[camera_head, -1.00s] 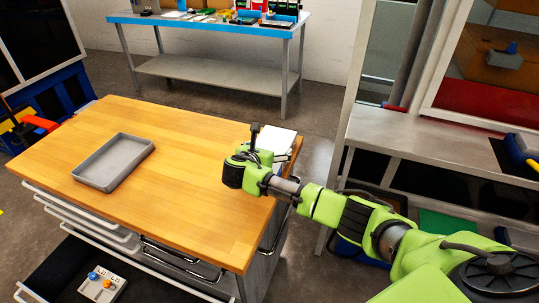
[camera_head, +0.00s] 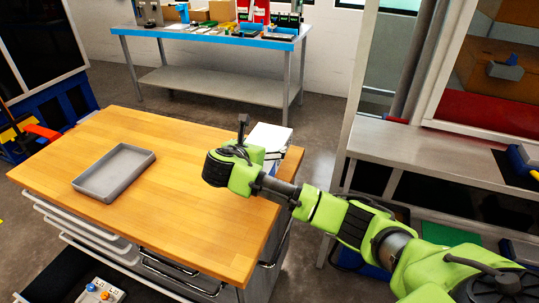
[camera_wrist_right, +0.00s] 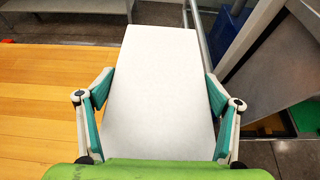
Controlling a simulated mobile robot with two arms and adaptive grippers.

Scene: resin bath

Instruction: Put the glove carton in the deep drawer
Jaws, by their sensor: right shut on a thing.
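The glove carton (camera_wrist_right: 155,75) fills the middle of the right wrist view, a pale plain face toward the camera. My right gripper (camera_wrist_right: 158,92) is shut on it, one finger against each side. In the head view the carton (camera_head: 269,136) shows as white with some blue, partly behind my right gripper (camera_head: 252,160), at the right end of the wooden worktop. I cannot tell whether it touches the top. A dark drawer (camera_head: 52,272) stands pulled out at the lower left, cut off by the frame; it looks like the deep drawer. My left gripper is not in view.
A grey tray (camera_head: 113,174) lies on the left of the wooden worktop (camera_head: 185,205); the rest of the top is clear. A white box with blue and orange knobs (camera_head: 100,291) is at the open drawer. A metal bench (camera_head: 425,150) stands right, a blue-edged table (camera_head: 215,32) behind.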

